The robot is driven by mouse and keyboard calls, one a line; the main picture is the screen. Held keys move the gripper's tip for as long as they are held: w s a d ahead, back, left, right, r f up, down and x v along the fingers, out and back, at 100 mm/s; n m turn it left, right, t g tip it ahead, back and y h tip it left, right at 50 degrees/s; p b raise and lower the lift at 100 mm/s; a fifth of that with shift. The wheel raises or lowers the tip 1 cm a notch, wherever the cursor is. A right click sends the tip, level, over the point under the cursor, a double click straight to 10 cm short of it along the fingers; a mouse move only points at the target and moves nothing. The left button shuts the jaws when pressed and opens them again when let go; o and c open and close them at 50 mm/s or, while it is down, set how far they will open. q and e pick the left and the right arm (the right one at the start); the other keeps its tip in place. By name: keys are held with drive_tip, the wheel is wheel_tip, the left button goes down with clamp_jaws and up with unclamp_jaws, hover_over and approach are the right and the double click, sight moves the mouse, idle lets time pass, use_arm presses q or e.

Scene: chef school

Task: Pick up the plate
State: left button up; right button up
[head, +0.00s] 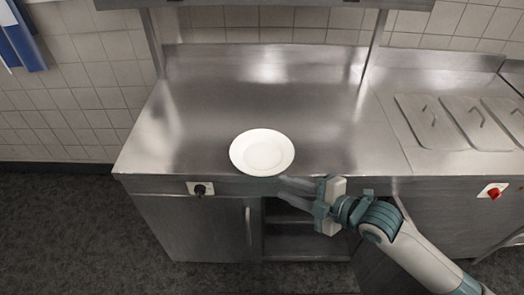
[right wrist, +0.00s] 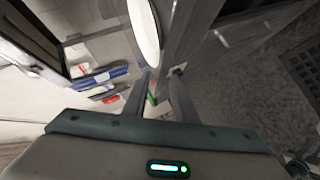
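A round white plate (head: 262,152) lies flat near the front edge of the steel counter. In the right wrist view the plate (right wrist: 145,30) shows almost edge-on, beyond the fingertips and close to the left finger. My right gripper (head: 283,188) is just in front of the counter's front edge, below and to the right of the plate in the head view. In the right wrist view its fingers (right wrist: 163,72) are apart with nothing held between them. Whether a fingertip touches the plate cannot be told. My left gripper is not in view.
The steel counter (head: 210,110) is clear around and behind the plate. Lidded steel containers (head: 480,122) are set in the counter at right. Two upright posts hold a shelf above. Under the counter are a cabinet door (head: 185,225) and an open shelf space (head: 290,240).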

sight(253, 171)
drive_tip(key=shift+p+x, duration=0.55)
drive_tip(key=shift+x, duration=1.9)
drive_tip(key=shift+w, duration=0.1)
drive_tip(key=x, duration=0.1)
drive_tip(key=p+x, duration=0.2)
drive_tip(key=x, duration=0.1)
drive_tip(key=shift+w+d+r, duration=0.2)
drive_tip(key=shift+w+r, duration=0.05)
drive_tip(key=shift+w, duration=0.1)
drive_tip(key=shift+w+a+f+p, duration=0.3)
drive_tip(key=shift+a+f+p, duration=0.05)
drive_tip(key=shift+c, duration=0.3)
clamp_jaws()
